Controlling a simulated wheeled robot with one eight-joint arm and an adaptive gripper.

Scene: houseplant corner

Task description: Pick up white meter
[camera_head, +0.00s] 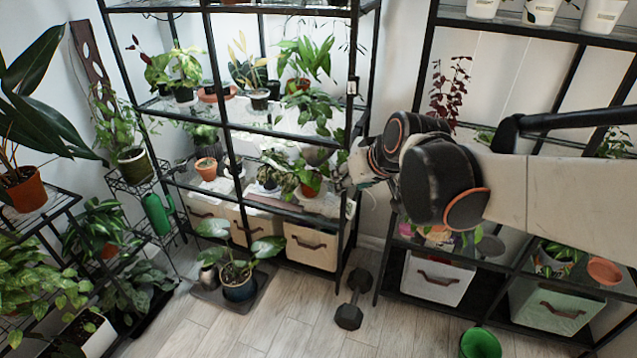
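My gripper (347,181) is at the end of my arm, which reaches in from the right. It is beside the front right post of the middle black rack, at about the height of the lower plant shelf. Its fingers are small and partly hidden by my wrist, so I cannot tell whether they are open or shut. A small light-faced device with dark edges (352,86) is on the same post, higher up and apart from my gripper. It may be the white meter, but it is too small to be sure. No other meter is clear.
The middle rack (222,110) holds several potted plants. A right rack (430,75) stands behind my arm and has white pots on top. Wooden floor is clear at the front centre.

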